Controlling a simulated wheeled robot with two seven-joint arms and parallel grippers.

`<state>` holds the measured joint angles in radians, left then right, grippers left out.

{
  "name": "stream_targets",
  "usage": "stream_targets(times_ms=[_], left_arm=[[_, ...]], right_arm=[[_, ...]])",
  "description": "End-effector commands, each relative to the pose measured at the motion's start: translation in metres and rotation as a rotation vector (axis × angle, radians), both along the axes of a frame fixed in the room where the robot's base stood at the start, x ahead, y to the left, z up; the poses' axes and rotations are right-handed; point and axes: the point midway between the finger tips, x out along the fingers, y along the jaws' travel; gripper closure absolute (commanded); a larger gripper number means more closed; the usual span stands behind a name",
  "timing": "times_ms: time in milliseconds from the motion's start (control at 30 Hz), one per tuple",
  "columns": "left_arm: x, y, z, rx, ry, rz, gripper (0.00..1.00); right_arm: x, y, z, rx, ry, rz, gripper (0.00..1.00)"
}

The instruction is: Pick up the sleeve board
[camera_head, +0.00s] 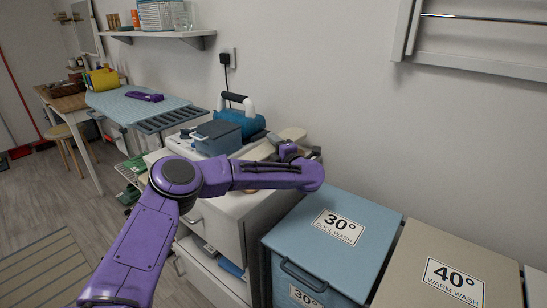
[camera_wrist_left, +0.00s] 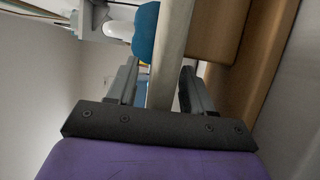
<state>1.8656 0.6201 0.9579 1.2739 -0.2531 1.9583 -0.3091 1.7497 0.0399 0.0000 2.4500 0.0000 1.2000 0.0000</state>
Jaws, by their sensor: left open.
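The sleeve board (camera_head: 292,133) has a pale cream top and lies on the white cabinet, partly hidden behind my left arm and gripper. In the left wrist view its cream board (camera_wrist_left: 172,45) runs as a narrow band between my fingers, with brown wooden parts (camera_wrist_left: 222,35) beside it. My left gripper (camera_head: 291,153) is at the sleeve board. In the left wrist view the gripper (camera_wrist_left: 160,75) is open, one finger on each side of the cream band. I cannot tell whether either finger touches it. My right gripper is not in view.
A blue iron (camera_head: 245,118) and its grey-blue station (camera_head: 217,137) stand left of the sleeve board on the cabinet (camera_head: 226,214). A blue 30° bin (camera_head: 325,235) and a beige 40° bin (camera_head: 447,262) stand to the right. An ironing board (camera_head: 130,105) is at the far left.

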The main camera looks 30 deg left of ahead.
Motion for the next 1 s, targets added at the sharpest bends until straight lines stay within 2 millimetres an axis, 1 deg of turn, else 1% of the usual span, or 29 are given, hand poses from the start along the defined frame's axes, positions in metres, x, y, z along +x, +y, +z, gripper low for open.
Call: stream_targets(times_ms=[167,200,267,300,333,367,767,867,1000], left_arm=[[0.001,0.001,0.0,0.0,-0.001,-0.001,0.49],[0.001,0.0,0.0,0.0,-0.001,-0.001,0.52],[0.001,0.0,0.0,0.0,-0.001,-0.001,0.72],[0.001,0.0,0.0,0.0,-0.001,-0.001,0.85],[0.001,0.0,0.0,0.0,-0.001,-0.001,0.94],[0.001,0.0,0.0,0.0,-0.001,-0.001,1.0],[0.001,0.0,0.005,0.001,-0.005,-0.002,1.0],[0.001,0.0,0.012,0.001,-0.005,-0.002,1.0],[0.001,0.0,0.032,0.001,-0.009,-0.003,1.0]], right_arm=[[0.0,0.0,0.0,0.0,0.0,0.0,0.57],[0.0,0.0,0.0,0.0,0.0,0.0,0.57],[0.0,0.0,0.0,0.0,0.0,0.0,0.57],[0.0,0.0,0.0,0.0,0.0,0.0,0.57],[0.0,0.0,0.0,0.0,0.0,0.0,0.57],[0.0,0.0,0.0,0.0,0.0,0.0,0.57],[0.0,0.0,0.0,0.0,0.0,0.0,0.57],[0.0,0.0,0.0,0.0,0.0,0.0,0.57],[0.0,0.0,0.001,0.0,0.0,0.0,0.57]])
